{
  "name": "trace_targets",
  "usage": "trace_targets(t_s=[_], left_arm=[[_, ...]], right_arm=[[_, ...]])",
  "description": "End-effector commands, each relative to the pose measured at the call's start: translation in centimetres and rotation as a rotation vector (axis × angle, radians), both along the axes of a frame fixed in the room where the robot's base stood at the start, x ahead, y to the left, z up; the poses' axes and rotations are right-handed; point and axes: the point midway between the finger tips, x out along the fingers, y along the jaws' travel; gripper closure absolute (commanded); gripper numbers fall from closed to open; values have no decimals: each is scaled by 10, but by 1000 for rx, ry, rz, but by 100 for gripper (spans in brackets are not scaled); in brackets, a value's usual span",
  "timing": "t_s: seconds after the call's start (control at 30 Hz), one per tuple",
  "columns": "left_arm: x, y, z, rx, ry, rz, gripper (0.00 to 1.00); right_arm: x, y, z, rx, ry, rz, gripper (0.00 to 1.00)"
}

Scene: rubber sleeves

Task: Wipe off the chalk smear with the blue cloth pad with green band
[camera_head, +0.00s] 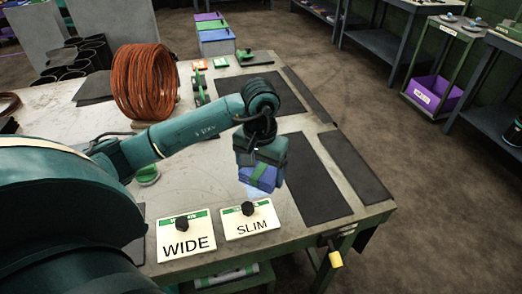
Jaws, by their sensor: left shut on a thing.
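My left gripper (262,160) reaches in from the left and points down over the grey table (215,180). It is shut on the blue cloth pad with green band (262,178). The pad is at or just above the table top; I cannot tell whether it touches. A pale whitish-blue patch (252,192), which looks like the chalk smear, shows at the pad's lower left edge; the pad and gripper hide the rest of that spot. My right gripper is not in view.
A WIDE sign (187,246) and a SLIM sign (252,228), each with a black knob, lie in front of the pad. Dark mats (313,190) lie to the right. An orange coil (145,82) stands behind my arm. A green-topped round item (147,174) sits left.

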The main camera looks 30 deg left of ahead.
Motion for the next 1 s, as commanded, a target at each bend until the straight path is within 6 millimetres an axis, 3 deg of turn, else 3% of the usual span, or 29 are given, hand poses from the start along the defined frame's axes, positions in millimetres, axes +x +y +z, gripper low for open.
trace_targets(t_s=[0.23,0.53,0.8,1.0], left_arm=[[0,-1,-6,-1,1,-1,37],[0,-1,-38,-2,1,0,37],[0,-1,-57,-1,0,0,37],[0,0,-60,0,-1,0,37]], right_arm=[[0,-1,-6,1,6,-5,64],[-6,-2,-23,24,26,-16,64],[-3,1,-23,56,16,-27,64],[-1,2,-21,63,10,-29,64]])
